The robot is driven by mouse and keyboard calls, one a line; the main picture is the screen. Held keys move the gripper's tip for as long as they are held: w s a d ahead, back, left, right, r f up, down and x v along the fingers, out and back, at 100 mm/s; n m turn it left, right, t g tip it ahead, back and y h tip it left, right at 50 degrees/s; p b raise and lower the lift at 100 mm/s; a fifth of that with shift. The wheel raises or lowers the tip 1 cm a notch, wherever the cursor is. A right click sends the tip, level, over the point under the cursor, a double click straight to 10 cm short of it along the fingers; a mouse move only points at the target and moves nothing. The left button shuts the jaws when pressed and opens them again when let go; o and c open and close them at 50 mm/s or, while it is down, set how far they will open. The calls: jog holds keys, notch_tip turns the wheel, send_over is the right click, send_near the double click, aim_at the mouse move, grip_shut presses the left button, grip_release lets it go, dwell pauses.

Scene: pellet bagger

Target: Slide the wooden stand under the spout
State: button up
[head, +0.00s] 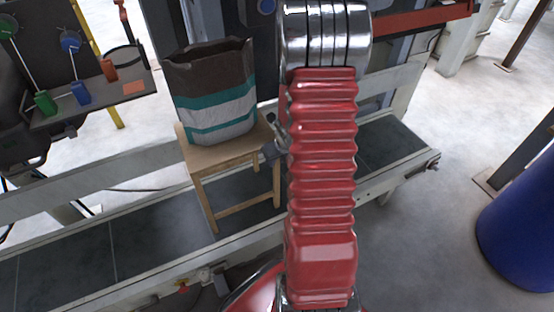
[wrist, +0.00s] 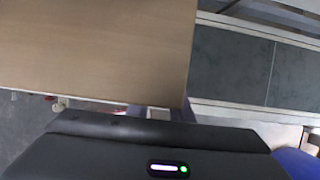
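The wooden stand (head: 233,155) stands upright on the conveyor belt in the head view. An open bag (head: 216,92), dark with teal and pale bands, stands on its top. In the wrist view the stand's flat top (wrist: 95,45) fills the upper left. My gripper (head: 274,150) is at the stand's right side, close to the corner of its top; I cannot tell whether it touches. Its fingers are mostly hidden behind the dark housing in the wrist view, so its opening is unclear. I cannot make out the spout; my arm covers part of the machine behind.
The conveyor belt (head: 160,236) runs from lower left to upper right between pale rails. A panel with green and blue levers (head: 92,92) is at upper left. A blue drum (head: 522,235) stands on the floor at right. Belt is clear left of the stand.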

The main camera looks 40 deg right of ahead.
grip_shut()
dwell(0.9)
